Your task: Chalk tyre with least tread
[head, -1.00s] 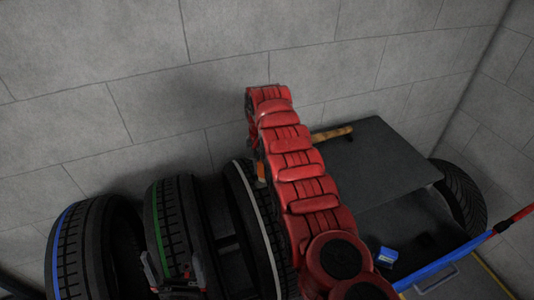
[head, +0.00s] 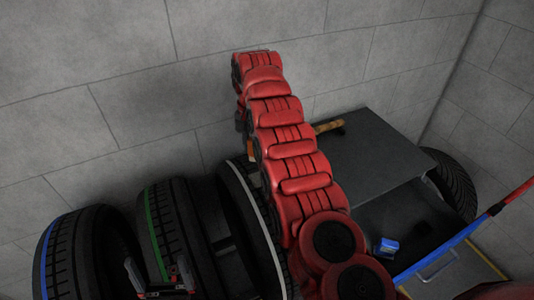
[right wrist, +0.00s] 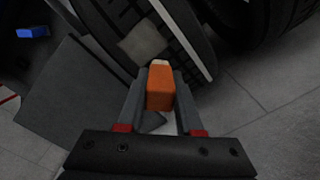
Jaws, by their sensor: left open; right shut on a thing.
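Three black tyres stand side by side in the head view: one with a blue line (head: 70,255), one with a green line (head: 165,225) and one with a white line (head: 258,225). My right gripper (right wrist: 160,100) is shut on an orange block with a pale tip (right wrist: 160,88), probably the chalk. In the right wrist view its tip is at or very near a tyre's tread (right wrist: 165,25), which bears a pale grey patch (right wrist: 142,40); contact is unclear. In the head view my right arm mostly hides that gripper. My left gripper (head: 160,282) is open and empty before the green-lined tyre.
A dark grey cart (head: 370,150) stands right of my right arm, with a wooden-handled tool (head: 329,126) on top and a blue box (head: 387,248) lower down. Another tyre (head: 455,185) stands behind it. A grey block wall (head: 130,80) closes the back.

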